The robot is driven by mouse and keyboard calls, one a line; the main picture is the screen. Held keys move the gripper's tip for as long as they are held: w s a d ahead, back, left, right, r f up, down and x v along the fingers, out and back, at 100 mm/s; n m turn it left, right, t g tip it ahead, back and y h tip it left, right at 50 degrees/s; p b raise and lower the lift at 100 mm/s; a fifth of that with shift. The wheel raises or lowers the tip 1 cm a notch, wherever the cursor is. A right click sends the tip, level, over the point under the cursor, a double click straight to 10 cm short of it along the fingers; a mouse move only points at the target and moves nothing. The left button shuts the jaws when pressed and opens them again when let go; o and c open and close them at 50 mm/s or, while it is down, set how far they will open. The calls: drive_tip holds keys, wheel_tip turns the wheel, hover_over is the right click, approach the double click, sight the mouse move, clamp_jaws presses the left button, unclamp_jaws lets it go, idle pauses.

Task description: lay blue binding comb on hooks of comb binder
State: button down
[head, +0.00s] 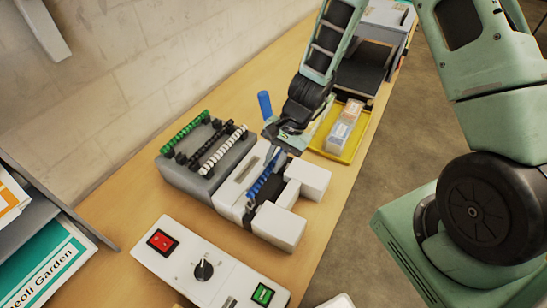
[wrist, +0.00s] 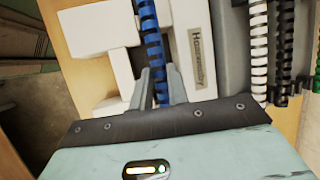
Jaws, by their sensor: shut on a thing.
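The blue binding comb (head: 264,178) is a ribbed blue strip lying lengthwise over the middle of the white and grey comb binder (head: 285,228). My gripper (head: 276,148) is at the far end of the comb in the head view. In the wrist view my gripper's two grey fingers (wrist: 158,74) are shut on the blue comb (wrist: 152,42), one on each side. The comb runs along the white binder (wrist: 110,38), beside its labelled plate. The binder's hooks are hidden or too small to make out, so I cannot tell whether the comb touches them.
A grey rack (head: 190,178) with green, black and white combs stands left of the binder. A blue cylinder (head: 265,105) stands behind. A yellow tray (head: 345,154) with boxes lies to the right. A control panel (head: 204,270) is in front. Bare wooden table (head: 140,205) shows at left.

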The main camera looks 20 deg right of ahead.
drive_tip(key=shift+f+b, duration=2.4)
drive_tip(key=shift+f, duration=0.95)
drive_tip(key=shift+f+b, duration=0.3)
drive_tip(key=c, duration=1.3)
unclamp_jaws()
drive_tip(key=shift+r, duration=0.1)
drive_tip(key=b+v, duration=0.2)
drive_tip(key=v, duration=1.5)
drive_tip(key=shift+d+r, duration=0.1)
drive_tip(key=shift+r, duration=0.05)
